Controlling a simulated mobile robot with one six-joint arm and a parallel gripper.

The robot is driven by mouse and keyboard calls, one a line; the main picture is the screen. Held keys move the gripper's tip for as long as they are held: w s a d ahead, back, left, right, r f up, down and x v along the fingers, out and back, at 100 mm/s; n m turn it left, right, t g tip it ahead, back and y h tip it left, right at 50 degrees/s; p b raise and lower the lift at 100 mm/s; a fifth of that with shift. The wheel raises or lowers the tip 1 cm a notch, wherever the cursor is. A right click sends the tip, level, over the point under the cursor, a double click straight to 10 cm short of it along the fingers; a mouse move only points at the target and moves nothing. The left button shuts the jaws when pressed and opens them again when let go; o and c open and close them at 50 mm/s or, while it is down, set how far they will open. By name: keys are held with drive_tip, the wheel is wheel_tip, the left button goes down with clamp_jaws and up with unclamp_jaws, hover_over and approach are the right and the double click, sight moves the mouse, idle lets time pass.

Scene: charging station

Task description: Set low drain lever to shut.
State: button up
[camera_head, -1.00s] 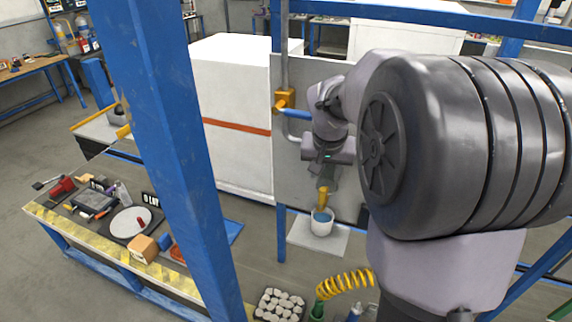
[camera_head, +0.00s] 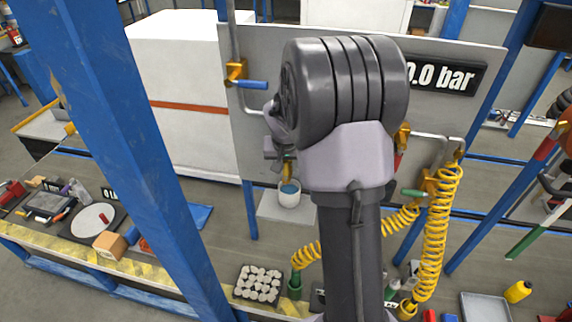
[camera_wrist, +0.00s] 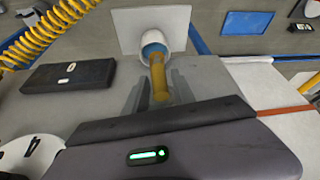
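The yellow drain spout (camera_head: 288,170) at the panel's lower left points down toward a white bucket (camera_head: 289,195) with blue inside. In the wrist view the spout (camera_wrist: 158,80) lies in front of the bucket (camera_wrist: 152,40). My gripper (camera_wrist: 158,88) has grey fingers standing apart, one on each side of the spout. Nothing is clearly held, and I cannot tell whether a finger touches the spout. The low drain lever itself cannot be made out; my wrist and arm cover that area. In the head view my gripper is mostly hidden behind my arm.
A blue-handled lever (camera_head: 250,84) sits at the panel's upper left. A red lever (camera_head: 397,162) and a green-handled lever (camera_head: 412,193) are at the right. A pressure display (camera_head: 438,77) is above them. Yellow coiled hoses (camera_head: 438,230) hang below. A blue post (camera_head: 118,140) stands at left.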

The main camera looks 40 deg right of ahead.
clamp_jaws()
idle(1.2)
